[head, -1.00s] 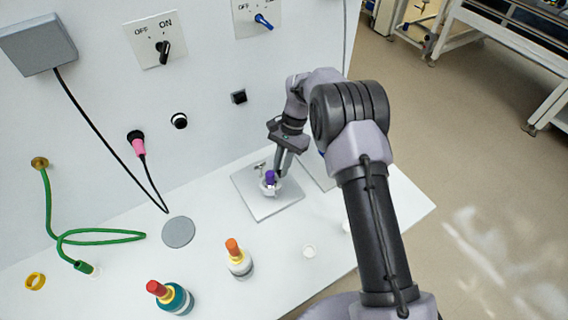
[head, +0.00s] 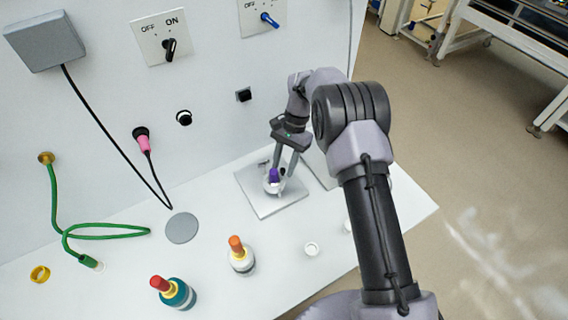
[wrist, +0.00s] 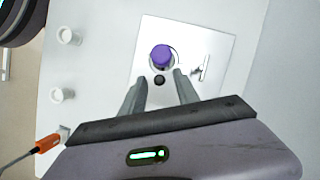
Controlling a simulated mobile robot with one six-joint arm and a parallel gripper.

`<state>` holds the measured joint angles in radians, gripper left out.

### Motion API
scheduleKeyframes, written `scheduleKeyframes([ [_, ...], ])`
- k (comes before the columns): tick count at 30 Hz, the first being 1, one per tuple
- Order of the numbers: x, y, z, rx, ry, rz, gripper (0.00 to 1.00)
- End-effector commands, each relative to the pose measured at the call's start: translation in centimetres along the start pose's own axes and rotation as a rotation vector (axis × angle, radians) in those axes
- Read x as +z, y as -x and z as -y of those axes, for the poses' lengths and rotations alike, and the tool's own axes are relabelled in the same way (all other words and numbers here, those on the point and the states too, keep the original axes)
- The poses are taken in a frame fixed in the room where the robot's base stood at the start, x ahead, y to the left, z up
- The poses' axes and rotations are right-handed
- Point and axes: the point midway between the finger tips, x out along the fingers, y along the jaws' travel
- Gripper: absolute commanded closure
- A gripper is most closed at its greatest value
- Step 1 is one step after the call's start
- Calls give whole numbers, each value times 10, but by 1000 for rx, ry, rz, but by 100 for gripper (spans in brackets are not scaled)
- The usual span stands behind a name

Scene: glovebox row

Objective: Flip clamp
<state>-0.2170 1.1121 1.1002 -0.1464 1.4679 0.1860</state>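The clamp assembly sits on a light grey square plate (head: 252,203), which also shows in the wrist view (wrist: 150,32). A purple cap or knob (head: 273,175) stands on a white round body; it also shows in the wrist view (wrist: 162,54). A small black knob (wrist: 159,80) is beside it, and a silver T-shaped piece (wrist: 202,69) lies to its right. I cannot tell which part is the clamp's lever. My gripper (head: 281,176) is over the plate. In the wrist view its fingers (wrist: 160,76) are apart, either side of the black knob, holding nothing visible.
An orange-topped bottle (head: 241,257) and a red-topped bottle (head: 176,294) stand front left. Small white cups (head: 311,249) are near the front edge. A green hose (head: 105,236) and black cable (head: 112,134) hang from the wall. A grey disc (head: 182,228) lies flat.

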Motion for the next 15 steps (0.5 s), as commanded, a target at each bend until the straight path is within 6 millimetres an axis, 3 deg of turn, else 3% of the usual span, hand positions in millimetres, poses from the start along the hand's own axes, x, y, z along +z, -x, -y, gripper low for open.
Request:
scheduleKeyframes([
  [4,0,5,0,0,0,-1,63],
  [7,0,21,0,-2,0,-2,63],
  [15,1,107,1,-3,0,-3,63],
])
